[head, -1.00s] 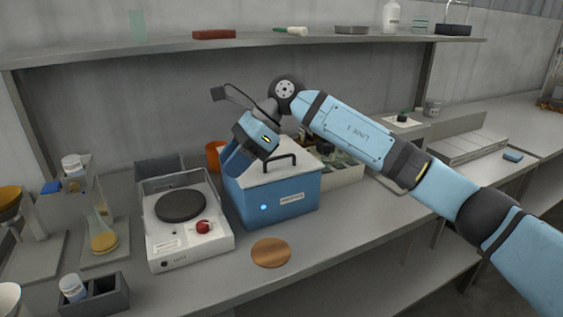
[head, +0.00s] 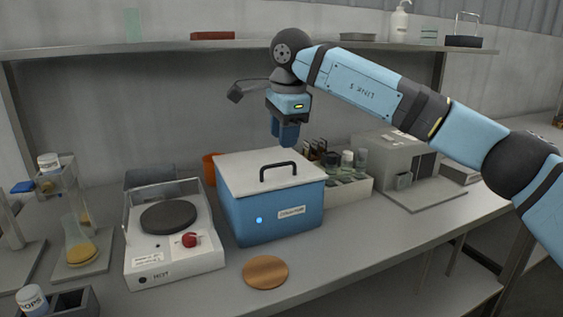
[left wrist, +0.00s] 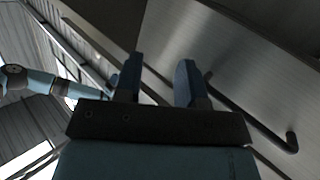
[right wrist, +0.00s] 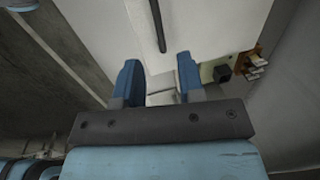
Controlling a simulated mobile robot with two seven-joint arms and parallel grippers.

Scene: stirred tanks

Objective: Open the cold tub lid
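My right gripper (head: 289,146) points down above the lid's back edge, behind the handle. In the right wrist view its fingers (right wrist: 159,85) are apart with nothing between them, and the handle (right wrist: 158,22) shows beyond them. My left gripper (left wrist: 158,85) shows only in the left wrist view, open and empty.
A hotplate (head: 135,250) stands left of the tub, with an orange container (head: 209,168) behind. A round wooden disc (head: 265,272) lies in front. A box of bottles (head: 350,187) and a grey machine (head: 400,165) stand to the right. A shelf (head: 200,47) runs above.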

